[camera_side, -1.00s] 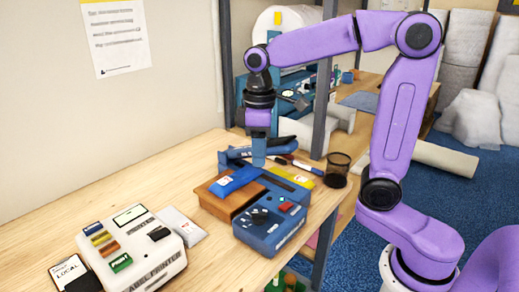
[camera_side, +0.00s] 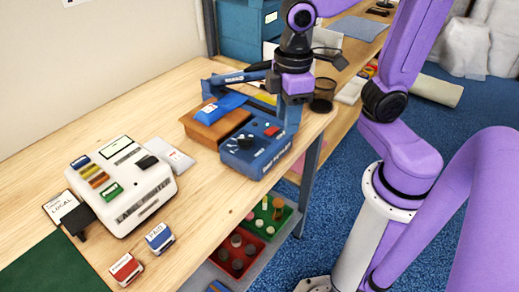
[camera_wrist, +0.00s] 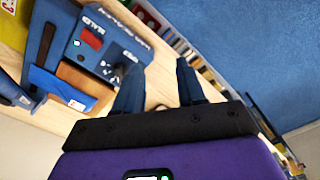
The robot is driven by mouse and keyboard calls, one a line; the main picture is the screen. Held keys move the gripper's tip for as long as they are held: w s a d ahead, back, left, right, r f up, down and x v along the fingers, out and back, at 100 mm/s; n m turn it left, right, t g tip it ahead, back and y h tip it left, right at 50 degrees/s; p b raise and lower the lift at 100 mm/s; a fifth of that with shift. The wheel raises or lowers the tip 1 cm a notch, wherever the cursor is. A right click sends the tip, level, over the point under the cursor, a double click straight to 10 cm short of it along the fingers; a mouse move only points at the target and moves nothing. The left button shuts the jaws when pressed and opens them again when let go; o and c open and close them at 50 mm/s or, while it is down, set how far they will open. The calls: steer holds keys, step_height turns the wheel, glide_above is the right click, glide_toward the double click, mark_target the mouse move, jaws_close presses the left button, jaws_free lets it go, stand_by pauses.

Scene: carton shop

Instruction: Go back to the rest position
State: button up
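My gripper (camera_side: 291,124) hangs over the right edge of the bench in the side view, beside the blue machine (camera_side: 255,148) with its black knob and red button. In the wrist view the two blue fingers (camera_wrist: 160,88) stand apart with nothing between them. The gripper is open and empty. My purple arm is bent on the right of the side view.
A brown box (camera_side: 213,127) with a blue packet (camera_side: 222,108) on top stands beside the machine. A dark mesh cup (camera_side: 323,92) stands behind my gripper.

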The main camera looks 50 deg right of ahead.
steer(key=s+d+f+n, duration=0.2)
steer(key=s+f, duration=0.1)
steer(key=s, duration=0.6)
